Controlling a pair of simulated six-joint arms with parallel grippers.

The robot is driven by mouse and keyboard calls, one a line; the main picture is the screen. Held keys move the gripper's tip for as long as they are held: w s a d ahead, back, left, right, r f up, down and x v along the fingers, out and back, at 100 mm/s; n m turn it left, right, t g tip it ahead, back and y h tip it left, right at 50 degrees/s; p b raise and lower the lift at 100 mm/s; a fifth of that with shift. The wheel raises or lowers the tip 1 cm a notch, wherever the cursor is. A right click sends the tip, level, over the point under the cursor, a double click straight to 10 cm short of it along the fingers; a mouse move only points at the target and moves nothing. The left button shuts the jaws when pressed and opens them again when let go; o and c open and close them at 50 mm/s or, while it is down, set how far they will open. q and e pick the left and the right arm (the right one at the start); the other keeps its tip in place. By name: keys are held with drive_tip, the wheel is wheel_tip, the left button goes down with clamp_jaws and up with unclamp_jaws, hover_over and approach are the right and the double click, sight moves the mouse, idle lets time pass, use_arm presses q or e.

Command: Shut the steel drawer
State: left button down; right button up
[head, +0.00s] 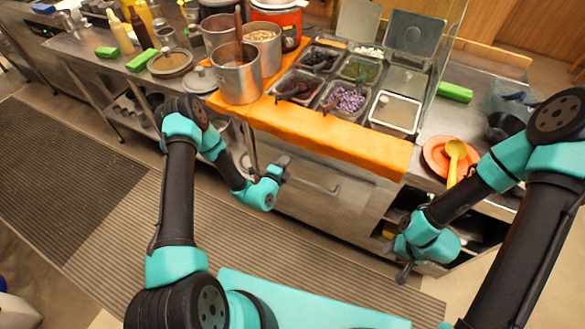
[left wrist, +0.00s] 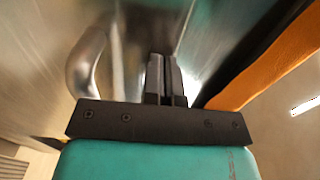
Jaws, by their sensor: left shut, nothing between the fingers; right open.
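The steel drawer (head: 340,207) is under the orange board of the counter, with a bar handle (head: 318,186) on its front. I cannot tell how far it stands out. My left gripper (head: 284,163) is shut and empty, just left of the handle in the head view. In the left wrist view its fingers (left wrist: 165,62) are together, close to the steel front (left wrist: 125,45), with the curved handle (left wrist: 85,62) to their left. I cannot tell whether they touch the front. My right gripper (head: 405,274) is open and empty, low at the right before the dark open shelf.
An orange board (head: 330,135) runs along the counter edge above the drawer. Topping pans, including purple beans (head: 346,98), and a steel pot (head: 237,72) stand on the counter. An orange plate (head: 436,150) with a yellow ladle (head: 454,155) is at right.

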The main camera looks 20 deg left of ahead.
use_arm(q)
drive_tip(key=shift+w+a, duration=0.15)
drive_tip(key=shift+w, duration=0.25)
drive_tip(key=shift+r, duration=0.1)
drive_tip(key=s+a, duration=0.2)
drive_tip(key=s, duration=1.2)
drive_tip(key=shift+s, duration=0.3)
